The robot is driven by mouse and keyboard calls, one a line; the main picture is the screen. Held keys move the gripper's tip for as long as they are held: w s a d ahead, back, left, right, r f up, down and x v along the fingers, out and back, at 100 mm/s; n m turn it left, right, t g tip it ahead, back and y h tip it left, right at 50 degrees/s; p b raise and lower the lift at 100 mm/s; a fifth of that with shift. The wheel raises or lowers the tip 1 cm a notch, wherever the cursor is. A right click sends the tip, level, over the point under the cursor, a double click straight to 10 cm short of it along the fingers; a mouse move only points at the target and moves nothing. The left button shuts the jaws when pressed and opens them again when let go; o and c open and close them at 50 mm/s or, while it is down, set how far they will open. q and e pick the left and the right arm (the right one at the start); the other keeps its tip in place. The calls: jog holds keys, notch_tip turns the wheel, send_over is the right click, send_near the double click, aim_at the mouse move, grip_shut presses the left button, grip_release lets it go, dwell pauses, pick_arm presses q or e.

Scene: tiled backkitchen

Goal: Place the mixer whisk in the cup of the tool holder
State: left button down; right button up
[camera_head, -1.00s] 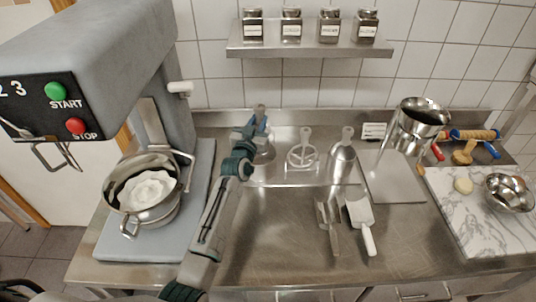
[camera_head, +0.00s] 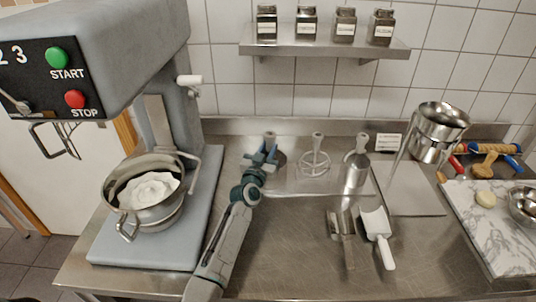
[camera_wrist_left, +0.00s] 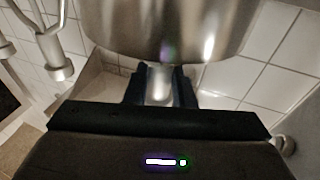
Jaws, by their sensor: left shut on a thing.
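My left gripper (camera_head: 265,158) is at the left end of the row of mixer tools at the back of the counter. It is shut on the shaft of a steel tool, which I take to be the mixer whisk (camera_head: 270,136). The shaft shows between the fingers (camera_wrist_left: 160,85) in the left wrist view, with a large, shiny rounded steel body (camera_wrist_left: 165,25) beyond. The tool holder (camera_head: 300,186) is a low steel base along the back wall. The gripper hides much of the whisk's lower part, so I cannot tell whether it sits in a cup. My right gripper is out of view.
A flat beater (camera_head: 314,163) and a bell-shaped steel tool (camera_head: 355,170) stand to the right. The mixer (camera_head: 173,115) with its bowl (camera_head: 150,212) is at the left. Two scoops (camera_head: 377,235) lie in front.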

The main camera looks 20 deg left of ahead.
pick_arm(q)
jog(key=shift+r, duration=0.1)
jog(key=c, duration=1.6)
grip_release()
jog(key=shift+f, duration=0.2)
jog(key=shift+c, duration=0.2)
jog(key=o, duration=0.4)
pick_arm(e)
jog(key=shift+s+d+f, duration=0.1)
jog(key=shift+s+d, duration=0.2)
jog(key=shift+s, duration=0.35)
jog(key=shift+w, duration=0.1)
pick_arm(q)
jog(key=shift+r, duration=0.15)
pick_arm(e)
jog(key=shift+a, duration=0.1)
